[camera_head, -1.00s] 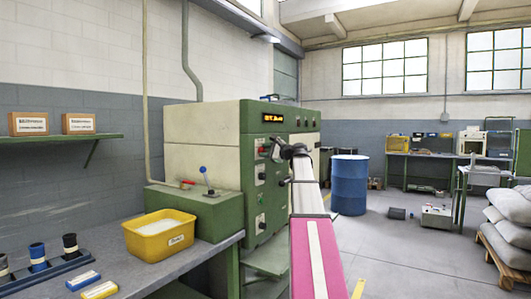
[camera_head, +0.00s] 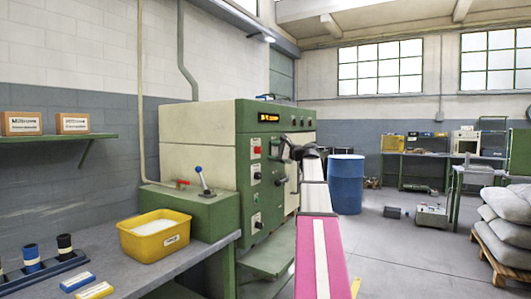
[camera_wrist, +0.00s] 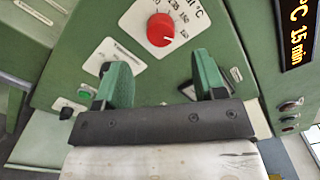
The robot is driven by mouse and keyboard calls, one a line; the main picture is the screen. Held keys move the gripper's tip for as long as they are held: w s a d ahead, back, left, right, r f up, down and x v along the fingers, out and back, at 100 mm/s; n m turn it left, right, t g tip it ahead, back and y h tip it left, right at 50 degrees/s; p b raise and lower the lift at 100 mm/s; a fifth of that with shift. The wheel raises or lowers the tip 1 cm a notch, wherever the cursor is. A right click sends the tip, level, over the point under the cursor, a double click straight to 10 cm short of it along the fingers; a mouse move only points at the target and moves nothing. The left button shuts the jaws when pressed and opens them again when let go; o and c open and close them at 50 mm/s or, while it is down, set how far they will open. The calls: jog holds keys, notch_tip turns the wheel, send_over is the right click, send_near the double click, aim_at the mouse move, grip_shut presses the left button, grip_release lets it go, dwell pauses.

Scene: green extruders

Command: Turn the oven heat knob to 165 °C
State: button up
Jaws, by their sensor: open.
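The red heat knob (camera_wrist: 160,30) sits on a white dial plate (camera_wrist: 142,25) marked °C, at the top of the wrist view. The numbers around it are tilted, partly cut off and too small to read surely. My gripper (camera_wrist: 162,80) is open, with its two green fingers apart and nothing between them. In the wrist view the knob appears just beyond the fingertips, between their lines, and no contact shows. In the head view my gripper (camera_head: 284,150) is in front of the green machine's control panel (camera_head: 264,205).
A lit display (camera_wrist: 297,35) on the panel reads "°C 15 min". A green button (camera_wrist: 84,94) and other controls lie around the dial. A bench (camera_head: 120,262) with a yellow bin (camera_head: 143,241) stands left, and a blue barrel (camera_head: 346,185) right.

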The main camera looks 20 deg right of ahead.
jog(key=shift+v, duration=2.05)
jog(key=s+a+f+n+g+h, duration=0.1)
jog(key=a+f+n+g, duration=0.15)
jog(key=a+f, duration=0.7)
jog(key=s+a+f+n+g+h, duration=0.1)
jog(key=a+f+n+g+h, duration=0.15)
jog(key=f, duration=1.35)
jog(key=s+a+f+n+g+h, duration=0.1)
jog(key=s+a+f+g, duration=0.15)
jog(key=a+f, duration=0.7)
jog(key=s+a+f+n+g+h, duration=0.2)
jog(key=s+f+n, duration=0.1)
jog(key=s+f, duration=0.4)
jog(key=s+a+f+n+g+h, duration=0.2)
jog(key=s+f, duration=0.5)
jog(key=f, duration=0.4)
jog(key=s+a+f+n+g+h, duration=0.2)
jog(key=s+a+f+n, duration=0.2)
jog(key=s+f, duration=0.3)
notch_tip(320, 180, down, 3)
jog(key=shift+a+f+n+g, duration=0.1)
jog(key=shift+a+n+g, duration=0.2)
jog(key=shift+n, duration=0.5)
jog(key=shift+w+h, duration=0.15)
jog(key=shift+h, duration=0.1)
